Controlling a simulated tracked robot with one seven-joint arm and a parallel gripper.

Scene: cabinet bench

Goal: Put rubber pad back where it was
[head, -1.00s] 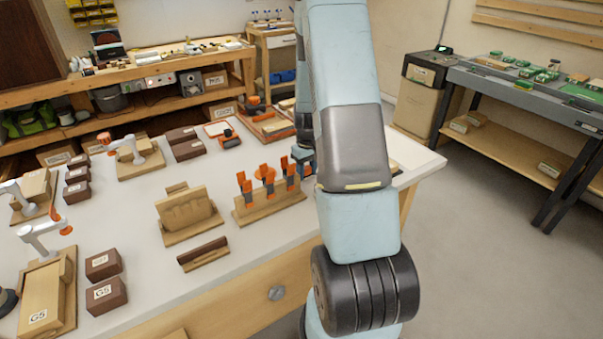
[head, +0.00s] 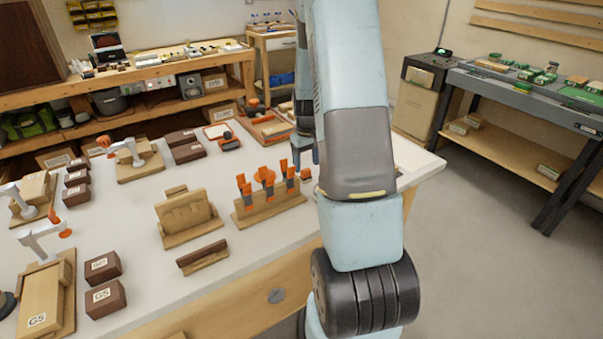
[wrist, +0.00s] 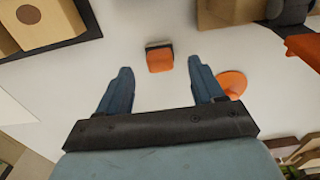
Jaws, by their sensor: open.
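My gripper (wrist: 160,68) is open and empty in the wrist view, its two blue-grey fingers spread above the white bench top. A small orange block with a dark face (wrist: 160,58) lies on the bench, seen between the fingertips and apart from them. It may be the rubber pad, but I cannot tell for sure. A flat orange disc (wrist: 232,84) lies beside the right finger. In the head view my gripper (head: 306,150) is partly hidden behind my arm, beyond the orange-handled clamp rack; a small orange piece (head: 305,173) shows just below it.
The rack (head: 268,205) with upright orange clamps stands left of my gripper. A wooden holder (head: 187,218), a dark-topped strip (head: 202,256) and several brown boxes (head: 105,297) occupy the bench farther left. An orange-and-dark item (head: 229,143) lies behind. Bare bench (head: 415,165) shows at the right.

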